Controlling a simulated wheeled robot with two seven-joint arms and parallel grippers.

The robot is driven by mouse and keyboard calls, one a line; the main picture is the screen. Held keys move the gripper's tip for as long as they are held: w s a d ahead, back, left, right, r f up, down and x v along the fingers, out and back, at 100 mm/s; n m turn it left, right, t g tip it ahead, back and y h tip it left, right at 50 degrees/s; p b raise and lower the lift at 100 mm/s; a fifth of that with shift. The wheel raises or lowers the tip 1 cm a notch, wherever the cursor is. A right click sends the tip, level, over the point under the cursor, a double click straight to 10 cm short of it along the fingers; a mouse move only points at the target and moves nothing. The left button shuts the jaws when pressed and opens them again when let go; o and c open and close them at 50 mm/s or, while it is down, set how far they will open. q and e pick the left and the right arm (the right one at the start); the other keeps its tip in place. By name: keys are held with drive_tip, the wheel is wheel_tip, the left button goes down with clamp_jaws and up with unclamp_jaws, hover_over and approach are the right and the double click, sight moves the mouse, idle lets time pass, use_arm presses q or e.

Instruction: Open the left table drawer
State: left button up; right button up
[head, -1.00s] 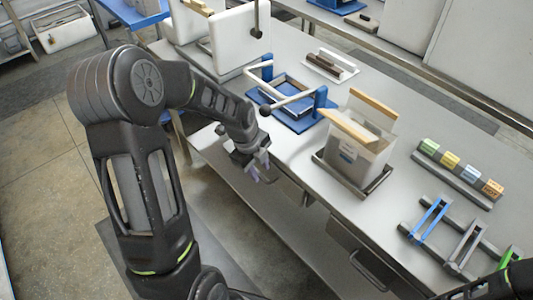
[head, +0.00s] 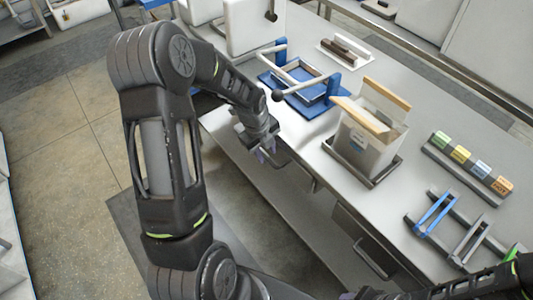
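The left table drawer (head: 297,171) is set in the front of the grey table, with a bar handle at its front. It looks shut or nearly so, and my arm partly hides it. My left gripper (head: 266,154) is at the table's front edge, right beside the left end of that handle. Its fingers are small in view, and I cannot tell whether they touch or hold the handle. My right gripper (head: 354,295) shows only in part at the bottom edge, below the right drawer, and its finger state is unclear.
The right drawer (head: 357,241) with its own handle is farther along the table front. On the tabletop (head: 310,143) stand a blue frame press (head: 308,94), an open box (head: 364,140) on a tray, a row of coloured blocks (head: 470,163) and a rack with coloured clips (head: 434,213).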

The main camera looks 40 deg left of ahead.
use_arm(q)
drive_tip(key=shift+w+f, duration=0.2)
drive_tip(key=shift+f, duration=0.9)
drive_tip(key=shift+c, duration=0.2)
clamp_jaws()
idle(0.5)
